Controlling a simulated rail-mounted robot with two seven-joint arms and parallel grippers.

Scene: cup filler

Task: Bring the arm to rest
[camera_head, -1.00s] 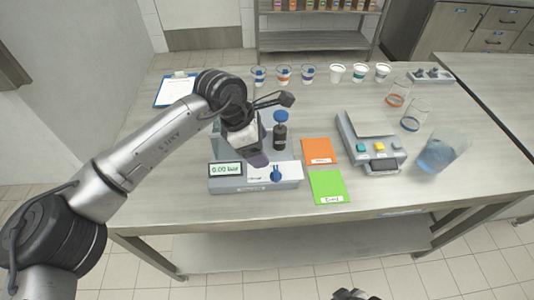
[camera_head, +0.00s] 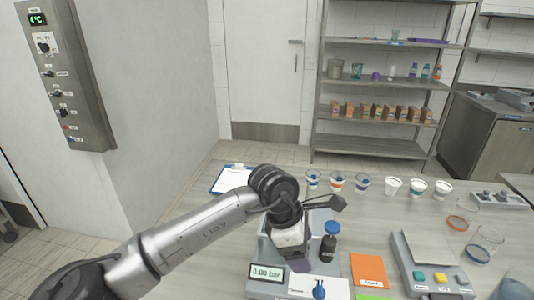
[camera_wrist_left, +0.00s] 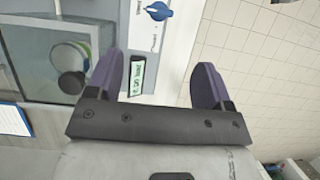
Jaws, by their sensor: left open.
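My left arm (camera_head: 190,235) reaches in from the left in the head view. Its gripper (camera_head: 299,264) hangs over the filler machine (camera_head: 340,287), mostly hidden behind the wrist; a purple finger shows. In the left wrist view the gripper's two purple fingers (camera_wrist_left: 156,78) stand wide apart with nothing between them. Beyond them are the machine's pressure display (camera_wrist_left: 137,75) and blue knob (camera_wrist_left: 157,11). In the head view the display (camera_head: 267,272) and the knob (camera_head: 319,291) sit on the machine's front. My right gripper is not in view.
A blue-capped bottle (camera_head: 329,243) stands close right of the gripper. An orange card (camera_head: 369,270) and a button box (camera_head: 432,268) lie further right. Several cups (camera_head: 363,183) line the back. A clipboard (camera_head: 231,179) lies at the back left.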

